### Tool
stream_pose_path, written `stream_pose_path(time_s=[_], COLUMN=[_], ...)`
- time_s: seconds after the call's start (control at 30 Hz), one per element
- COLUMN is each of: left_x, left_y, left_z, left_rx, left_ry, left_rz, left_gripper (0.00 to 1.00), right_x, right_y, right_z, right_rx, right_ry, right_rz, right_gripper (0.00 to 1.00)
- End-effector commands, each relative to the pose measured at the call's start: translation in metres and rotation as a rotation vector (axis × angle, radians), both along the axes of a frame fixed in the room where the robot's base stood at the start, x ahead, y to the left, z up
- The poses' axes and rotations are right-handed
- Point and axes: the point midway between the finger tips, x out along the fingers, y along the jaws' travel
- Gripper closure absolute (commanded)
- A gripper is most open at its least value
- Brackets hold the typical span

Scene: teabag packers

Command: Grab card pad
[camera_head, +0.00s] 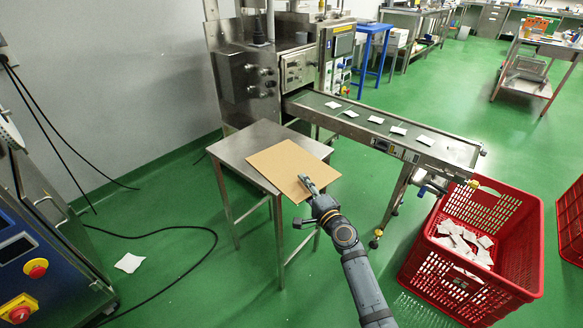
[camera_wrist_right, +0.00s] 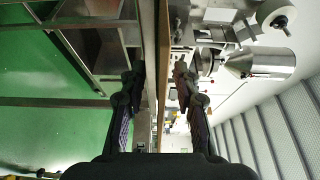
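The card pad (camera_head: 292,166) is a flat brown sheet lying on a small metal table (camera_head: 236,150), with its near right corner out past the table's edge. My right gripper (camera_head: 308,184) is at the card pad's near edge. In the right wrist view the card pad shows edge-on as a thin brown strip (camera_wrist_right: 163,60) between the two fingers of my right gripper (camera_wrist_right: 160,78). The fingers are apart, with gaps on both sides of the strip. My left gripper is not in view.
A conveyor (camera_head: 385,125) with several white teabag packets runs behind the table from a steel machine (camera_head: 260,75). A red crate (camera_head: 470,262) holding white packets stands at the right. A packet (camera_head: 129,263) and black cables lie on the green floor at left.

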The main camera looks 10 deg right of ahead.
Motion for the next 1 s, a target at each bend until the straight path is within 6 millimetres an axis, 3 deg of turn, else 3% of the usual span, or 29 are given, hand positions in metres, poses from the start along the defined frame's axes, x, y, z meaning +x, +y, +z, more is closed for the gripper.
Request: stream_pose_path(time_s=[0.23, 0.47, 1.0], left_x=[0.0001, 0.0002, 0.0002], left_y=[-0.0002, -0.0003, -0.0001], left_z=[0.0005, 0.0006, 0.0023], left_rx=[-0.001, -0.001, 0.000], left_ry=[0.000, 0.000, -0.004], left_rz=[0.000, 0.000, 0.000], left_gripper=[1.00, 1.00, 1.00], right_x=[0.0024, 0.0022, 0.0022], right_y=[0.0007, 0.0006, 0.0006], right_z=[-0.0006, -0.0005, 0.0031], right_rx=[0.000, 0.000, 0.000], right_ry=[0.001, 0.001, 0.000], right_rz=[0.000, 0.000, 0.000], right_gripper=[0.69, 1.00, 1.00])
